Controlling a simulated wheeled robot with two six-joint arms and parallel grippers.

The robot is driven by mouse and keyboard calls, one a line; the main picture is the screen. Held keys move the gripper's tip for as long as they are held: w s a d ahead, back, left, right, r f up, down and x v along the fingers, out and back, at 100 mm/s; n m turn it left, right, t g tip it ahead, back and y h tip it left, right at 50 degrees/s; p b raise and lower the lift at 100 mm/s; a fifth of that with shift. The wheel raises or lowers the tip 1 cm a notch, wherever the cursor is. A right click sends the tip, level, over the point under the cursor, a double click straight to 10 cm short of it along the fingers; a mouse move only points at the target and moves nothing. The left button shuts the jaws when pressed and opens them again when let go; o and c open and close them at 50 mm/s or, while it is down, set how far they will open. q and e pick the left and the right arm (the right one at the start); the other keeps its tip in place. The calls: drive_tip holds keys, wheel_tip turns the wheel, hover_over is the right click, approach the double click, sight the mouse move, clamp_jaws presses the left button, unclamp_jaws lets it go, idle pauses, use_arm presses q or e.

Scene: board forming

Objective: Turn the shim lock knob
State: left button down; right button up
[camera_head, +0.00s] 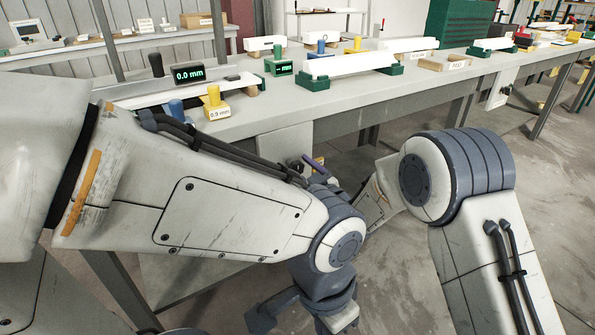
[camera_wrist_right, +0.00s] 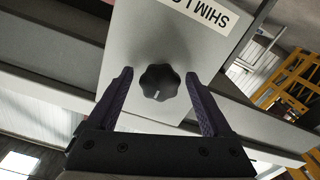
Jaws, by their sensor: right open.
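The shim lock knob (camera_wrist_right: 160,82) is black, lobed and round, with a pale pointer mark, on a light grey panel (camera_wrist_right: 185,35). A label reading "SHIM LO..." shows upside down at the panel's top. My right gripper (camera_wrist_right: 158,74) is open, with one purple finger on each side of the knob. Gaps show between fingers and knob. In the head view the right gripper (camera_head: 313,163) is partly hidden by my left arm, in front of the panel (camera_head: 287,137) below the bench edge. The knob cannot be made out there. My left gripper is not seen.
On the bench (camera_head: 330,103) stand a "0.0 mm" display (camera_head: 188,73), a yellow block (camera_head: 215,104) labelled 0.9 mm and a white bar (camera_head: 345,63) on green supports. My left forearm crosses the front of the bench. The floor at right is partly clear.

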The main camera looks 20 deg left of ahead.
clamp_jaws()
idle(0.3)
drive_tip(key=m+p, duration=0.1)
drive_tip(key=m, duration=0.3)
drive_tip(key=shift+r+m, duration=0.1)
drive_tip(key=shift+m, duration=0.3)
drive_tip(key=m+p, duration=0.1)
drive_tip(key=m, duration=0.3)
drive_tip(key=shift+m+p, duration=0.3)
drive_tip(key=m+p, duration=0.1)
drive_tip(key=m, duration=0.3)
drive_tip(key=shift+m+p, duration=0.85)
drive_tip(key=shift+m, duration=1.35)
